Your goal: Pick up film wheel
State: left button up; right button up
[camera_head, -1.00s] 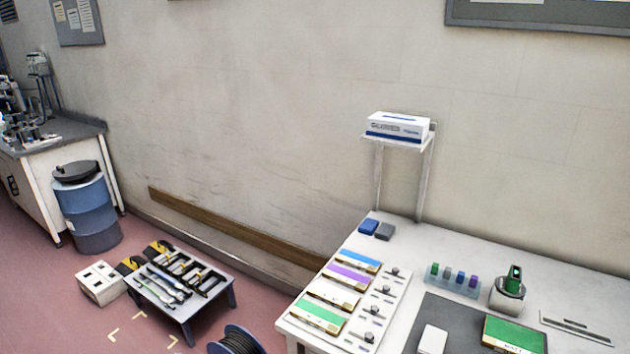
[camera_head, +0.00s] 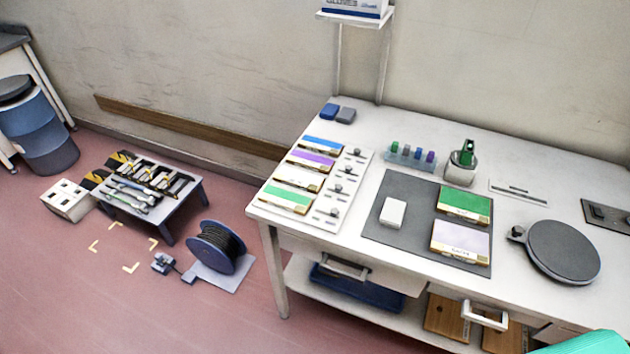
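No label marks a film wheel. A blue-flanged spool (camera_head: 216,247) wound with dark cable stands on the floor left of the white workbench. A round dark grey disc (camera_head: 563,252) with a small knob at its left edge lies on the right part of the bench top. I cannot tell from the picture whether either is the film wheel. Neither of my grippers is in view.
The white workbench (camera_head: 390,118) holds colored boxes, a grey mat (camera_head: 382,232) and small vials. A low tool table (camera_head: 180,205), a white block (camera_head: 66,202) and a blue barrel (camera_head: 45,135) stand left. A teal shape (camera_head: 590,344) shows bottom right.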

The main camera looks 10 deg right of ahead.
aim_at(466, 159)
jog(key=z, duration=1.3)
